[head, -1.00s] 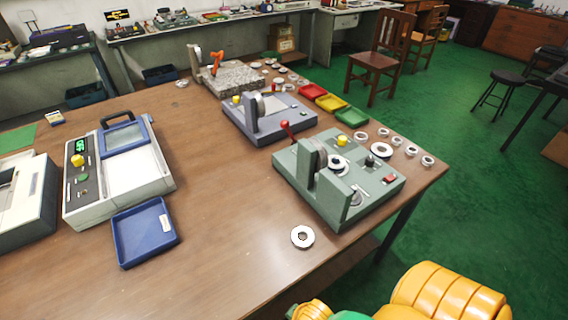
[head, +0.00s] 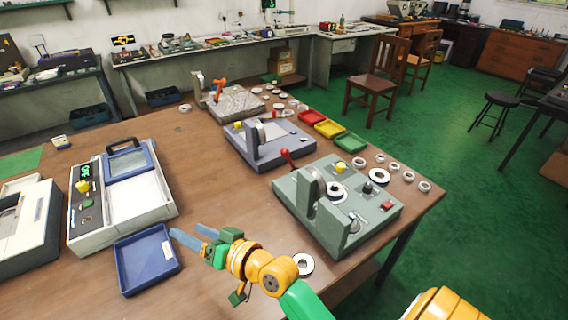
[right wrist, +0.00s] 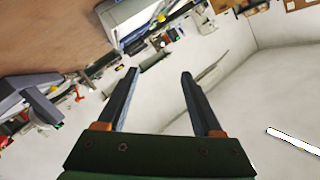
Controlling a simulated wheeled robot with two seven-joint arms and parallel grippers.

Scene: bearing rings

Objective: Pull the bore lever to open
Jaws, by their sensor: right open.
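A green-grey bench device (head: 338,210) stands near the table's right edge. A lever with a red knob (head: 285,153) sticks up at its back left. Another lever, with an orange handle (head: 217,87), stands on the granite block at the back. I cannot tell which is the bore lever. My right gripper (head: 184,230) is open and empty above the table's front, left of the green-grey device and apart from both levers. Its two spread fingers also show in the right wrist view (right wrist: 158,73), with nothing between them. My left gripper is not in view.
A blue tray (head: 146,260) and a white meter (head: 122,195) stand at the left. A blue-grey device (head: 268,147) stands behind the green-grey one. A ring (head: 303,264) lies beside my right arm; several more lie along the right edge. The table's middle is clear.

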